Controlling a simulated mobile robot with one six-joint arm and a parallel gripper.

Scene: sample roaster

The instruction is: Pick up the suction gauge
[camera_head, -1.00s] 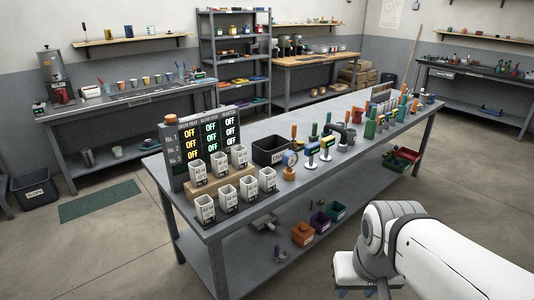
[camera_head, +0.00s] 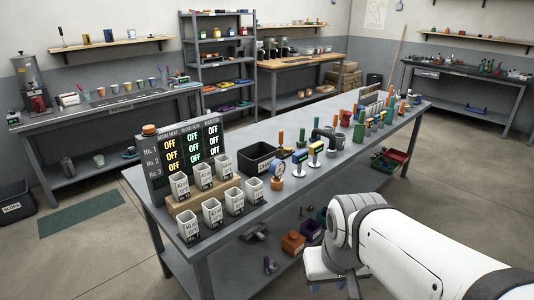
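A round gauge (camera_head: 277,170) with a pale dial, blue rim and orange-brown base stands upright on the grey bench (camera_head: 262,217), right of the white cups and in front of the black bin; it looks like the suction gauge. My gripper (camera_head: 335,287) is at the bottom of the view, right of and in front of the bench, well apart from the gauge. Its fingers are mostly hidden or cut off by the frame, so its opening does not show.
A display board (camera_head: 187,152) reading OFF and several white cups (camera_head: 211,211) stand left of the gauge. A black bin (camera_head: 260,160) is behind it. Small instruments (camera_head: 315,151) and coloured-handled tools crowd the bench to the right. Coloured bins (camera_head: 292,242) sit on the lower shelf.

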